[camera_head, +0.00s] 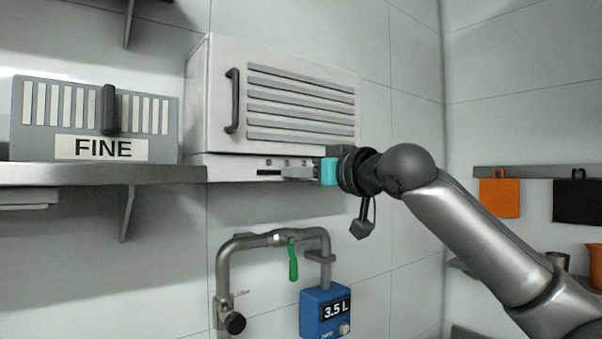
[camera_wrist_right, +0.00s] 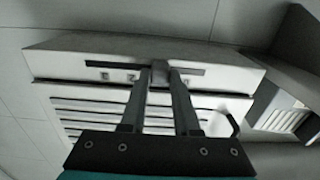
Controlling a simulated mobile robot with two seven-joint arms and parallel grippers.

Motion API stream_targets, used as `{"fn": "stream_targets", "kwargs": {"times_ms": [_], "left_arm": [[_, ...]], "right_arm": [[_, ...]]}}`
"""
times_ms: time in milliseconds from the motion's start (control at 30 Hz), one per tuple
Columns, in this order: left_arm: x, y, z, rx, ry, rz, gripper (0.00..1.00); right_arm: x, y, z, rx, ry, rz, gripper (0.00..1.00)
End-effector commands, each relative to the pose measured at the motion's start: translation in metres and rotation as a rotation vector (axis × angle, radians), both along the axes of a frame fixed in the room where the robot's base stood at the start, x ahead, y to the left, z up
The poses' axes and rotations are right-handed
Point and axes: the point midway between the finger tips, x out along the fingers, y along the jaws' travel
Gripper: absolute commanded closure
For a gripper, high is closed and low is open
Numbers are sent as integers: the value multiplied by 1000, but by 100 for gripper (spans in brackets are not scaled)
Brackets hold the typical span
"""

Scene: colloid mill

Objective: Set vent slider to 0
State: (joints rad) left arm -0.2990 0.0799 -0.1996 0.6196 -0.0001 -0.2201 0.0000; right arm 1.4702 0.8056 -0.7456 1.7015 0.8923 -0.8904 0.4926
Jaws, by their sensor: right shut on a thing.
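The vent slider is on the pale lower strip of the white louvred cabinet (camera_head: 300,105). In the right wrist view its small grey knob (camera_wrist_right: 160,70) sits between my fingertips, a bit right of the middle of a dark slot (camera_wrist_right: 105,65). Small marks line the slot; I cannot read them surely. My right gripper (camera_head: 287,172) reaches in from the right below the louvres and is shut on the knob. It also shows in the wrist view (camera_wrist_right: 160,82). Its fingers hide part of the slot in the head view. My left gripper is not in view.
A grey box labelled FINE with a dark lever (camera_head: 108,110) stands on a shelf (camera_head: 100,174) at left. Below the cabinet are a bent pipe with a green lever (camera_head: 292,260) and a blue 3.5 L meter (camera_head: 325,312). Orange and black items (camera_head: 500,197) hang at right.

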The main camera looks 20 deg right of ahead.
Motion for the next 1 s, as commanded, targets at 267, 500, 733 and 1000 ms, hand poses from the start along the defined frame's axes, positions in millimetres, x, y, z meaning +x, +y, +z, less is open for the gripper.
{"fn": "stream_targets", "kwargs": {"times_ms": [267, 500, 733, 1000], "left_arm": [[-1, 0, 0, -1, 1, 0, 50], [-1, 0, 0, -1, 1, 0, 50], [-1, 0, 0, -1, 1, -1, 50], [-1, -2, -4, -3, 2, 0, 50]], "right_arm": [[0, -1, 0, 0, 1, -1, 100], [0, -1, 0, 0, 1, -1, 100], [-1, 2, 0, 0, 1, 0, 100], [-14, 41, -1, -1, 1, 8, 100]]}}
